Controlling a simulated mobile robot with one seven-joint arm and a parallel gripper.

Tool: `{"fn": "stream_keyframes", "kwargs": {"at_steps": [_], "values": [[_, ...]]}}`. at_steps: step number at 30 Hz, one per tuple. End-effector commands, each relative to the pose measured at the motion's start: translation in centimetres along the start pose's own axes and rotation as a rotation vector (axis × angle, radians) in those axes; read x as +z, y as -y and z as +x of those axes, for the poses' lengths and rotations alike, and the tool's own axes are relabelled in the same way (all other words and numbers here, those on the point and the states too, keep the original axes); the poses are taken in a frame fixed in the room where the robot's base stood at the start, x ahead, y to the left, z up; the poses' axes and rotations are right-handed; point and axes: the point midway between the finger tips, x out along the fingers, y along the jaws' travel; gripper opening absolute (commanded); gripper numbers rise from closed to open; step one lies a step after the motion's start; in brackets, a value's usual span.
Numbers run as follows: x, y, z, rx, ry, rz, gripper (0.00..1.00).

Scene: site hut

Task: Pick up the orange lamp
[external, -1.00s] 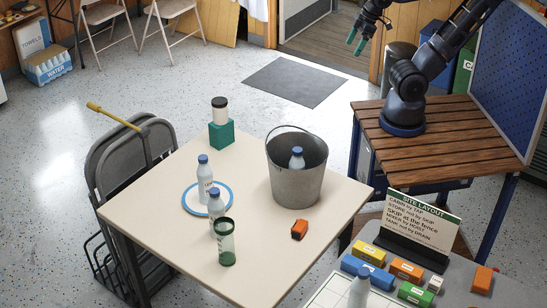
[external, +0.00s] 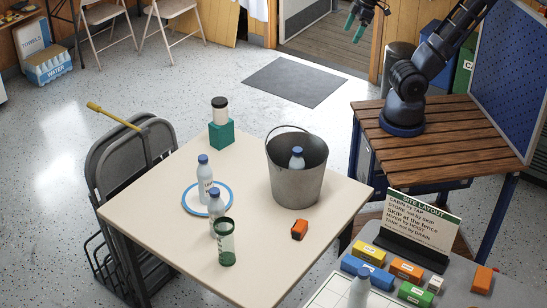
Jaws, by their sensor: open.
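The orange lamp (external: 299,230) is a small orange block with a dark face. It lies on the cream table (external: 262,262), in front of the metal bucket (external: 297,185) and near the table's right edge. My gripper (external: 356,28) is at the top of the external view, high up and well away from the lamp. Its two green fingertips are apart with nothing between them.
The bucket holds a bottle (external: 297,158). Bottles, a green tumbler (external: 226,243) and a teal block (external: 221,134) with a jar stand further left. A grey table (external: 500,297) at the lower right bears coloured blocks and a sign (external: 424,222). Table space around the lamp is clear.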

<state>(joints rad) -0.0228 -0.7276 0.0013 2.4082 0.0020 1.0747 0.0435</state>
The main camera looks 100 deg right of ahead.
Motion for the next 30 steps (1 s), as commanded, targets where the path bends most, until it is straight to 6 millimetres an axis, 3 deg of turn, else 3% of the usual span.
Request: {"fn": "stream_keyframes", "kwargs": {"at_steps": [8, 14, 23, 30], "values": [[-4.6, 2.4, -0.4, -0.026, 0.048, 0.066, 0.93], [-9.3, 5.6, -0.3, -0.042, 0.102, 0.141, 0.93], [-16.0, 12.4, 1.0, -0.040, 0.189, 0.258, 0.93], [-20.2, 19.2, 2.9, -0.017, 0.253, 0.348, 0.93]]}}
